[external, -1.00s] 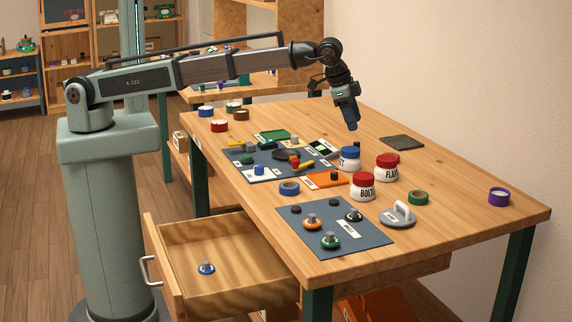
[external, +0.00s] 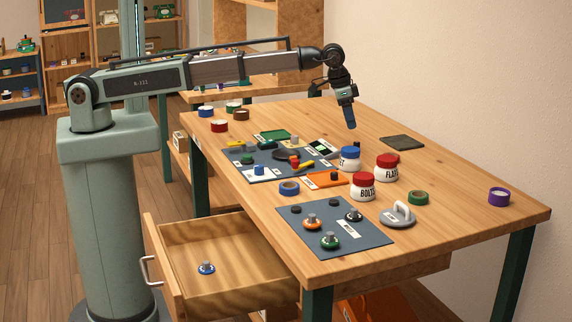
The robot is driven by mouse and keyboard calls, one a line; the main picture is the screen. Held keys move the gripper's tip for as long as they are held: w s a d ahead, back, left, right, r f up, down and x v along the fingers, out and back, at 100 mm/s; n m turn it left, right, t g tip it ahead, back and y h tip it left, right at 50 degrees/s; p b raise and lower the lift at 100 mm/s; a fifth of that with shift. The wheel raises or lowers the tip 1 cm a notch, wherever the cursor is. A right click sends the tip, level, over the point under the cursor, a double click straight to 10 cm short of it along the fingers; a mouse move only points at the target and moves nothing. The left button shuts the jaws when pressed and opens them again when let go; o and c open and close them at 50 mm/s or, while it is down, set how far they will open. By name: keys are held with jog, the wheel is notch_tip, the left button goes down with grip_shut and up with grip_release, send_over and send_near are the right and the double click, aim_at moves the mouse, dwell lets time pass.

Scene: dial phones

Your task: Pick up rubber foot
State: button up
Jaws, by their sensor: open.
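My gripper (external: 350,124) points down above the far half of the wooden table, behind the blue-lidded jar. It is open and I see nothing held in it; the fingertips are small and dark in this view. Two small black discs that look like rubber feet, a left one (external: 296,209) and a right one (external: 330,203), lie on the far edge of the near blue-grey mat (external: 350,248). They are well in front of my gripper and apart from it. No label confirms which piece is the rubber foot.
Red-lidded jars (external: 363,187) and a blue-lidded jar (external: 349,160) stand between my gripper and the near mat. Orange (external: 312,222) and green (external: 330,241) knobbed parts share that mat. A grey handled weight (external: 398,214) is beside it. An open drawer (external: 225,260) juts out at the front.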

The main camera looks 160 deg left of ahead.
aim_at(357, 145)
jog(key=shift+x, duration=3.6)
jog(key=shift+a, duration=0.1)
jog(key=shift+c, duration=0.3)
grip_shut()
